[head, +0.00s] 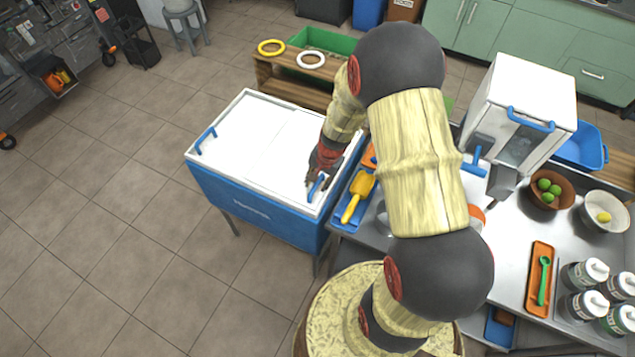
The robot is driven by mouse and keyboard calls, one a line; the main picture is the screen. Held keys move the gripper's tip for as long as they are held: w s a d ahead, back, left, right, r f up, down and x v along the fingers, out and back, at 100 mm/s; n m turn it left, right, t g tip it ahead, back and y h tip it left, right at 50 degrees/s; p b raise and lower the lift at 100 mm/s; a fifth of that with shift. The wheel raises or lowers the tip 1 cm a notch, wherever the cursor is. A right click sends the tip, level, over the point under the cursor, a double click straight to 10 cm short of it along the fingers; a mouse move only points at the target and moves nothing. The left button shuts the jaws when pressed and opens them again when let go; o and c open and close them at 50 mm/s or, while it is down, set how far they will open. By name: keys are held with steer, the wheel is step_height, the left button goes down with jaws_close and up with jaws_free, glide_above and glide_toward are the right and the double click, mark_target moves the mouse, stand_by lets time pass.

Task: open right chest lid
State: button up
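The blue chest (250,208) stands on legs at the left of the counter, with two white lids on top. The left lid (229,131) and the right lid (293,158) both lie flat and closed. The left lid has a blue handle (205,139) near its left edge. The right lid has a blue handle (317,187) near its right edge. My gripper (313,182) is over the right lid, pointing down at its handle. The fingers are dark and small here, so I cannot tell whether they are open or around the handle.
A blue tray with a yellow scoop (357,196) sits just right of the chest. Behind it is a wooden rack (275,88) with a yellow ring (271,48) and a white ring (311,60). The steel counter (503,225) is crowded at right. The floor left of the chest is clear.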

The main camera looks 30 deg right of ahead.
steer(key=c, duration=0.3)
jaws_close()
stand_by(0.7)
